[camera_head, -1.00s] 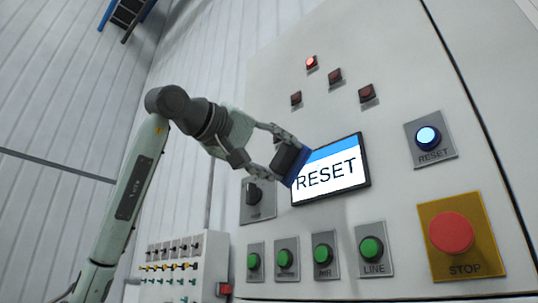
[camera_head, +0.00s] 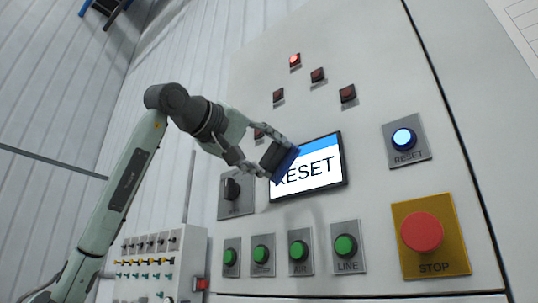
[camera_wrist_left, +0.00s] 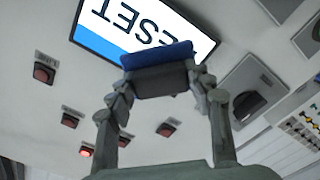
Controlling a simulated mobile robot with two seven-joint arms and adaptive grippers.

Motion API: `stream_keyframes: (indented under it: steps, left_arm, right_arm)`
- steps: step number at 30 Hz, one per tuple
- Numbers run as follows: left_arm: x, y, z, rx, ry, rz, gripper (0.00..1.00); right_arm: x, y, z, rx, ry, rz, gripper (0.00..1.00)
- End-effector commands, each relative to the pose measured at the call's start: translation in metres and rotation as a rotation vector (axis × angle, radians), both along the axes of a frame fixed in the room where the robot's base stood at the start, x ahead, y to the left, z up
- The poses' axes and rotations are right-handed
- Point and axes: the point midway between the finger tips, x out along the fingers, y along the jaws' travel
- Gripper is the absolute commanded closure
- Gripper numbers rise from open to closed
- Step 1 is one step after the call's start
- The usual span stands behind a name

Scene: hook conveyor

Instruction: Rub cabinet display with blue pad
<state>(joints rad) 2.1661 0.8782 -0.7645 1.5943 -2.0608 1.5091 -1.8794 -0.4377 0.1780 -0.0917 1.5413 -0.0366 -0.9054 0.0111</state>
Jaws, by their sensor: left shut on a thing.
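The cabinet display (camera_head: 322,172) is a black-framed screen reading RESET under a blue strip. The blue pad (camera_head: 286,163) has a dark grip block behind it. My left gripper (camera_head: 270,158) is shut on this block, at the left part of the display. The pad hides part of the letter R. In the left wrist view the blue pad (camera_wrist_left: 157,54) lies across the edge of the display (camera_wrist_left: 100,43), between the fingers and the screen. I cannot tell for sure whether it touches the glass. My right gripper is not in view.
Close to the display are a black rotary switch (camera_head: 232,189) on its left, several green buttons below and small red lamps above. A blue RESET button (camera_head: 403,138) and a red STOP button (camera_head: 422,231) are at the right. A smaller switch box (camera_head: 160,262) stands lower left.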

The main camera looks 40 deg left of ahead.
Motion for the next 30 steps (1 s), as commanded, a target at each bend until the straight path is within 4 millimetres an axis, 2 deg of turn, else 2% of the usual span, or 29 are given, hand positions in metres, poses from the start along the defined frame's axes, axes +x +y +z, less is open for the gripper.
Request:
stream_keyframes:
  steps: [30]
  left_arm:
    - [0.018,-0.002,0.0,0.0,-0.001,-0.001,0.72]
  right_arm:
    - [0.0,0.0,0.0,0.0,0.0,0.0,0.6]
